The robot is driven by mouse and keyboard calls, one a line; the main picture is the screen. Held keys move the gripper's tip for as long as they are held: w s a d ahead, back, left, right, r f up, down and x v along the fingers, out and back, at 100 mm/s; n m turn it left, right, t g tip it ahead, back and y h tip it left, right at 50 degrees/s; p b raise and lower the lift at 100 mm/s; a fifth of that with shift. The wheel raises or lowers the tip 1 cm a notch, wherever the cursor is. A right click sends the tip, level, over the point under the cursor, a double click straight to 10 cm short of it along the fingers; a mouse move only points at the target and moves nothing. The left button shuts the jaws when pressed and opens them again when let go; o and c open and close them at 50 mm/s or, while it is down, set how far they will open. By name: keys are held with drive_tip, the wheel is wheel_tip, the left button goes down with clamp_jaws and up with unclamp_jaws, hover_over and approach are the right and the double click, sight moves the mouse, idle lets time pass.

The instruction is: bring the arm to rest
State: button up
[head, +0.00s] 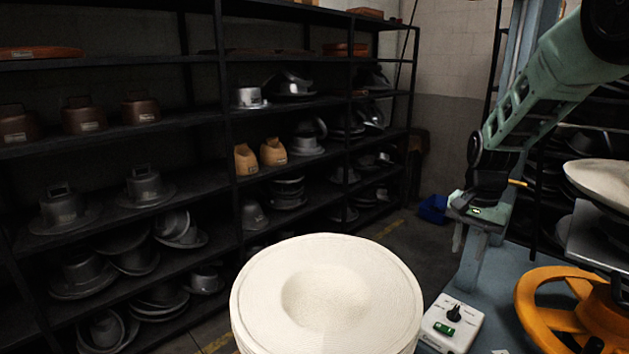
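My green arm comes down from the upper right. My gripper (459,238) hangs at its end, right of centre, with its fingers pointing down. It is above and behind the white control box (447,335) and apart from it. One pale fingertip shows; the spread of the fingers cannot be made out. I see nothing held in it. Another pale hat (603,181) lies on the press at the right edge, partly cut off.
A yellow handwheel (546,290) stands at the lower right on the blue-grey press (508,262). The box carries a black knob and a green switch. Dark shelves (222,130) with metal hat moulds line the left wall. A blue bin (433,208) sits on the floor behind.

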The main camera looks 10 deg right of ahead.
drive_tip(key=s+a+r+n+y, duration=0.1)
drive_tip(key=s+a+r+n, duration=0.1)
drive_tip(key=s+a+n, duration=0.5)
drive_tip(key=s+a+r+n, duration=0.1)
drive_tip(key=s+a, duration=0.4)
drive_tip(key=a, duration=0.7)
drive_tip(key=s+a+n, duration=0.3)
drive_tip(key=s+n, duration=0.1)
drive_tip(key=s, duration=0.5)
drive_tip(key=s+a+n, duration=0.3)
drive_tip(key=s+n, duration=0.2)
drive_tip(key=s, duration=0.3)
drive_tip(key=shift+s+n+h, duration=0.3)
drive_tip(key=shift+s, duration=0.1)
drive_tip(key=shift+d, duration=0.1)
